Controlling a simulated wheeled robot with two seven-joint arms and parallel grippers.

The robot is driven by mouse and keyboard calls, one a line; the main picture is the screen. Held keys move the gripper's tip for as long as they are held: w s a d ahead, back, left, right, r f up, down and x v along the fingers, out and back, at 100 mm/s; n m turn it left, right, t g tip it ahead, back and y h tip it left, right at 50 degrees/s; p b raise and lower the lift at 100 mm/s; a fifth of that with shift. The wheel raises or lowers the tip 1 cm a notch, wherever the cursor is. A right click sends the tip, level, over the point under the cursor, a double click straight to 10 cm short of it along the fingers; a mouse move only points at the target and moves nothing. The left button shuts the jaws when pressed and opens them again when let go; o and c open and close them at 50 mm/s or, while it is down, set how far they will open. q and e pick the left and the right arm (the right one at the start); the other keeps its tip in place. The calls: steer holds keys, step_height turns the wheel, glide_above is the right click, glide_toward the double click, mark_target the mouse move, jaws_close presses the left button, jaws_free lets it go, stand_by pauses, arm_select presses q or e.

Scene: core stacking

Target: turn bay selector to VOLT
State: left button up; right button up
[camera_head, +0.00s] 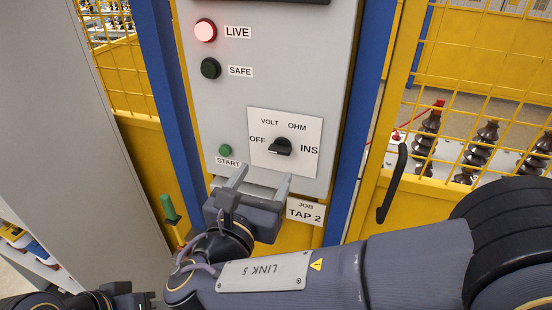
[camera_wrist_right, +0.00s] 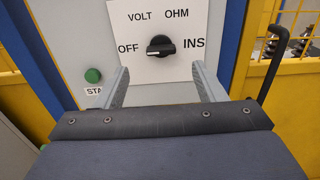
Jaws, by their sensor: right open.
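The bay selector is a black knob (camera_head: 280,147) on a white square plate (camera_head: 305,131) marked OFF, VOLT, OHM and INS. Its handle lies nearly level, with its white-marked end at the left, toward OFF. It also shows in the right wrist view (camera_wrist_right: 161,46). My right gripper (camera_head: 261,179) is open and empty just below the plate. In the right wrist view, its two fingers (camera_wrist_right: 160,70) stand apart below the knob, one to each side, and do not touch it. Dark parts of my left arm show at the bottom left; its jaws are not clear.
The grey panel carries a lit LIVE lamp (camera_head: 205,31), a dark SAFE lamp (camera_head: 210,68) and a green START button (camera_head: 225,150). A JOB TAP 2 label (camera_head: 306,211) is below. A black door handle (camera_head: 392,184) and yellow mesh are at the right.

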mark_target(278, 152)
steer(key=p+x, duration=0.1)
steer(key=x, duration=0.6)
steer(key=shift+w+d, duration=0.15)
steer(key=shift+w, duration=0.15)
steer(key=shift+f, duration=0.1)
steer(key=c, duration=1)
